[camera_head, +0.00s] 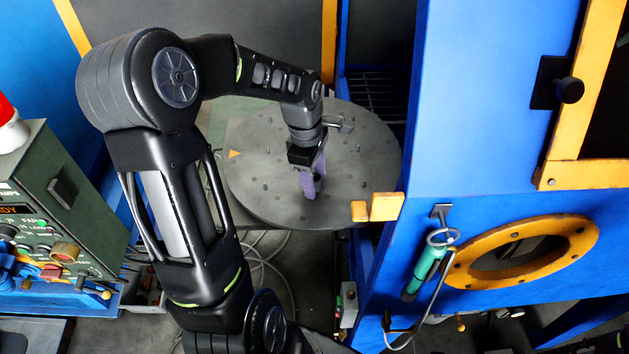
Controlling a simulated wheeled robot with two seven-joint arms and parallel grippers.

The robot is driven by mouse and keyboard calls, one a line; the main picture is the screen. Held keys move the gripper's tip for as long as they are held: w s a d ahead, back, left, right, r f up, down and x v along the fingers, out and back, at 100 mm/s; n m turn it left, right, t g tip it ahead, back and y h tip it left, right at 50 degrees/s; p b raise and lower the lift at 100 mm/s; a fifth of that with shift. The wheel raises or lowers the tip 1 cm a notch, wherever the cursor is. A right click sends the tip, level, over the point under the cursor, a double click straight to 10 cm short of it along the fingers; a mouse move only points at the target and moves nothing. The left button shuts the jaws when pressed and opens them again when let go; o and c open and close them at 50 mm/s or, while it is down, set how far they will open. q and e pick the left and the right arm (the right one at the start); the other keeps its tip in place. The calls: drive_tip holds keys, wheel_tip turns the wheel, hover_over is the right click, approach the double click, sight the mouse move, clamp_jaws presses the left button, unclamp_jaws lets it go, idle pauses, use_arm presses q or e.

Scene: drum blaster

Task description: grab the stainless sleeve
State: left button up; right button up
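My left arm comes in from the left and reaches over a round grey turntable plate (270,200). I cannot make out the stainless sleeve clearly; the gripper and wrist hide part of the plate. My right gripper is not in view.
Several small pegs and holes dot the plate. Yellow blocks (385,206) stand at its right edge, beside a blue cabinet (490,120) with a yellow-ringed port (465,270). A teal-handled tool (425,268) hangs there. A green control box (60,210) stands at left.

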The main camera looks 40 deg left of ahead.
use_arm(q)
clamp_jaws()
idle(0.3)
idle(0.4)
wheel_tip(320, 180, up, 10)
drive_tip(key=b, duration=0.1)
idle(0.3)
idle(0.5)
